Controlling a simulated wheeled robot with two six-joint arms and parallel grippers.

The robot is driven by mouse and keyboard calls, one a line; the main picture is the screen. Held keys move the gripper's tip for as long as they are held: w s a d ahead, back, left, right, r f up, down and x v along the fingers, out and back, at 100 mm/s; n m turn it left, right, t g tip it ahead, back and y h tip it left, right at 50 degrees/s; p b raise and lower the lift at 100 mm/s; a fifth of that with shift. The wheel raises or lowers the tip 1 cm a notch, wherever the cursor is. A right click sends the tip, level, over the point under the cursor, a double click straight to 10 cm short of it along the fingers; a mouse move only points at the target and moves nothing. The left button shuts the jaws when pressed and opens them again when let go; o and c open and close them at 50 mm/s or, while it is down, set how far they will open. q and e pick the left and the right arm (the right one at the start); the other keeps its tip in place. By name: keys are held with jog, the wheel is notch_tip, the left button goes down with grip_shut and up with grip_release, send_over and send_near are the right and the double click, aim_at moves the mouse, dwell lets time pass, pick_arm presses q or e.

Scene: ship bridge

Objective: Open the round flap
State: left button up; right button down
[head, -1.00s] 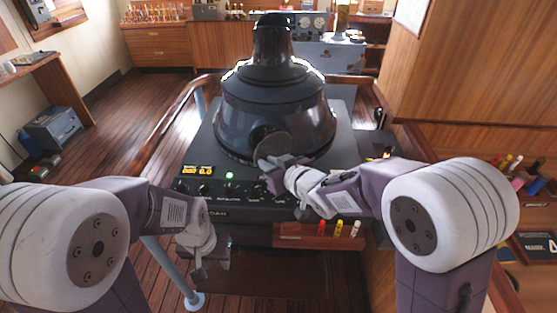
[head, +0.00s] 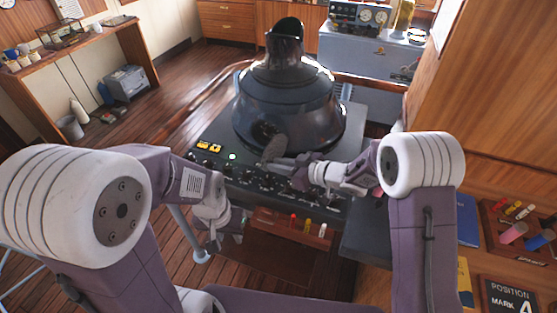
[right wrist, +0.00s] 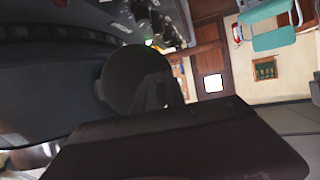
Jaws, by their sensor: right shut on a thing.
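The round flap (head: 274,149) is a small dark grey disc on the front of the black radar-like hood (head: 290,105). It stands swung out to the right of a dark round port (head: 265,131) and looks narrow, nearly edge-on. My right gripper (head: 284,160) is shut on the flap's edge, just right of the port. In the right wrist view the flap (right wrist: 133,80) is a dark disc close before the jaws. My left gripper (head: 213,240) hangs low left of the console's front, away from the flap; its jaws are too small to judge.
The control panel (head: 250,180) with knobs and lit displays lies just below the flap. Markers (head: 308,226) stand in a front holder. A desk with colored items (head: 515,232) is at right. Open floor lies at left.

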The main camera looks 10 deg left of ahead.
jog(key=shift+d, duration=0.15)
dwell(0.3)
jog(key=c, duration=1.3)
grip_release()
jog(key=shift+w+g, duration=0.1)
jog(key=shift+g, duration=0.2)
jog(key=shift+c, duration=0.2)
